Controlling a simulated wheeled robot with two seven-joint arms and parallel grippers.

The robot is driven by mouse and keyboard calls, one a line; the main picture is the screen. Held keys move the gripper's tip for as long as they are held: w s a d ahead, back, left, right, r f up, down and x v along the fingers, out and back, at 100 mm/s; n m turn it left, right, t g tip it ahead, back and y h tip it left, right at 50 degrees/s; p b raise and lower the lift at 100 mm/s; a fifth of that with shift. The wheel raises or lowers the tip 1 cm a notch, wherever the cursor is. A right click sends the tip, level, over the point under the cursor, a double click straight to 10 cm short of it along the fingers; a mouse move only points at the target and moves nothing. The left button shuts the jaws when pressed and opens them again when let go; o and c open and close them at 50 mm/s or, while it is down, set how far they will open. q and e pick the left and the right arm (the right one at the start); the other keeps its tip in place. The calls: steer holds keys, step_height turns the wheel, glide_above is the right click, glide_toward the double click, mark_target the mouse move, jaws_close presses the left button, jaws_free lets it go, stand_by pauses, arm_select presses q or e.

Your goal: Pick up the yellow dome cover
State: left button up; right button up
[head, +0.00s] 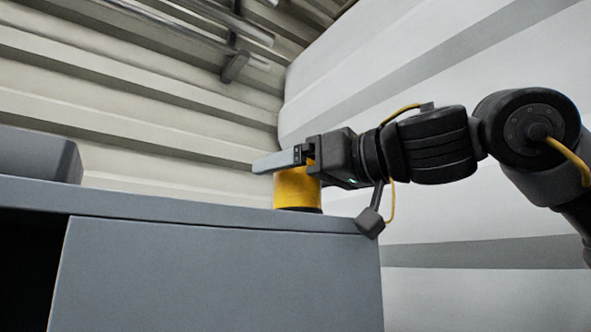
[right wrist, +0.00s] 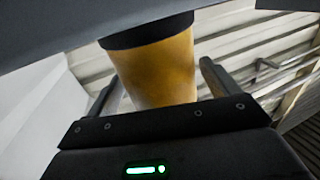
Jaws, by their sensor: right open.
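The yellow dome cover (head: 297,190) stands upright near the right end of the grey cabinet top, with a dark band at its foot. My right gripper (head: 262,164) reaches in from the right, level with its upper part, and its finger hides the top. In the right wrist view, which appears upside down, the yellow cover (right wrist: 155,70) lies between the two open fingers of the right gripper (right wrist: 158,78). A gap shows on the left side; contact on the right side cannot be told. My left gripper is not in view.
The grey cabinet (head: 215,280) has a dark opening at the left. A grey block-like object (head: 38,155) stands on its top at the far left. The top between that object and the cover looks clear. Metal rails (head: 190,22) run overhead along the ribbed wall.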

steer(key=shift+s+d, duration=0.1)
steer(key=shift+s, duration=0.1)
steer(key=shift+c, duration=0.2)
steer(key=shift+s+d+r, duration=0.1)
steer(key=shift+s, duration=0.05)
steer(key=shift+c, duration=1.3)
steer(key=c, duration=0.8)
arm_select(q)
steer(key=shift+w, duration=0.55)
arm_select(e)
steer(key=shift+o, duration=0.2)
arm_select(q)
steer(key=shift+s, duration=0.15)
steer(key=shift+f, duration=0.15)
arm_select(e)
steer(key=shift+r, duration=0.1)
